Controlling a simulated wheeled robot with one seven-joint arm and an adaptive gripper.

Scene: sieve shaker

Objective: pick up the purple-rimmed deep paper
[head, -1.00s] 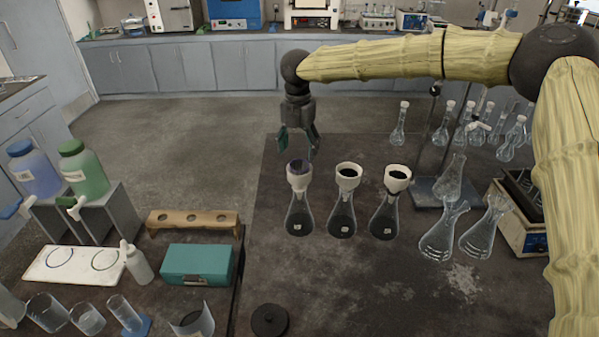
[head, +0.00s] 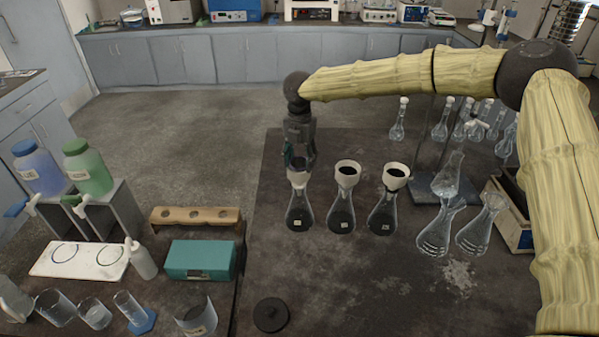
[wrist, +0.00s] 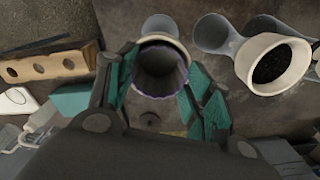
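The purple-rimmed deep paper (wrist: 160,72) sits in the white funnel on the leftmost conical flask (head: 299,212). In the wrist view its scalloped purple edge faces me, with the pale funnel rim (wrist: 163,39) behind it. My gripper (head: 299,165) points down over this funnel. In the wrist view the teal finger pads of my gripper (wrist: 160,95) stand on either side of the paper, spread apart. They are very close to it; I cannot tell whether they touch. In the head view my gripper hides most of the paper.
Two more flasks with dark-filled funnels, the middle one (head: 347,174) and the right one (head: 395,177), stand close to the right. A wooden rack (head: 195,218) and teal box (head: 200,260) are left. A black lid (head: 270,314) lies in front.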

